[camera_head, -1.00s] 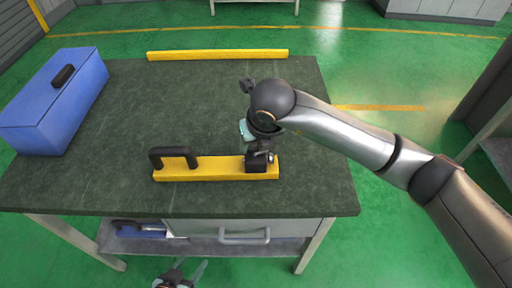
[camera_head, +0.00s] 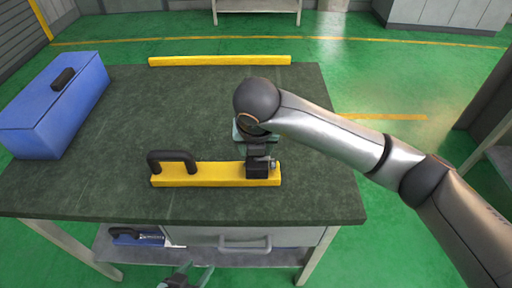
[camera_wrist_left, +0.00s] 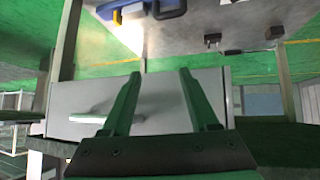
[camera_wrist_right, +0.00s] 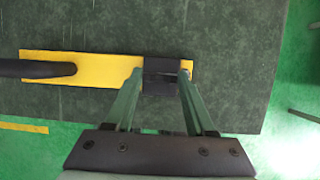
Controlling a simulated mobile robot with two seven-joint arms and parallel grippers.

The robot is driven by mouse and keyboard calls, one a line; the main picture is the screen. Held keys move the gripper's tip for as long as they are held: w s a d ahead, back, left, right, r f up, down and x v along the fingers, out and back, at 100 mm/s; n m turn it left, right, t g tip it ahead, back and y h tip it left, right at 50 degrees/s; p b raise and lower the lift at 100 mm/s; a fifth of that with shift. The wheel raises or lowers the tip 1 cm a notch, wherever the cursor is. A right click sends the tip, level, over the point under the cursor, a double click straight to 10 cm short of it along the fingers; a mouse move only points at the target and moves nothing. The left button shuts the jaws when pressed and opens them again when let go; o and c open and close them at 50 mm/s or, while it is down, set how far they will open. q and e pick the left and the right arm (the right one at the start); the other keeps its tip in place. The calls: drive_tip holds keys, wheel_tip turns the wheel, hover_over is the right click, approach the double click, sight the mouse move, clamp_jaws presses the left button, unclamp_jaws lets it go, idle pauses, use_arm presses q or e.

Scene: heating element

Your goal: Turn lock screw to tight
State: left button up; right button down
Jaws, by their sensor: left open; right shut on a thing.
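A yellow bar (camera_head: 215,180) with a black handle (camera_head: 172,158) lies near the front of the dark green table. A black block (camera_head: 257,171) sits on its right end, with a small metallic lock screw (camera_head: 272,163) on the block's right side. My right gripper (camera_wrist_right: 160,74) points down over the block, its fingertips on either side of it, shut on it. The right fingertip partly hides the screw, so its tightness cannot be told. My left gripper (camera_head: 187,278) is open and empty in front of the table, below the drawer; its two fingers (camera_wrist_left: 160,75) show apart.
A blue toolbox (camera_head: 55,105) stands at the table's left. A drawer handle (camera_head: 245,244) juts from the table front, near my left gripper. The table's middle is clear.

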drive_tip(key=shift+c, duration=1.2)
unclamp_jaws()
drive_tip(key=v, duration=1.2)
drive_tip(key=shift+s+r, duration=0.15)
drive_tip(key=shift+r, duration=0.1)
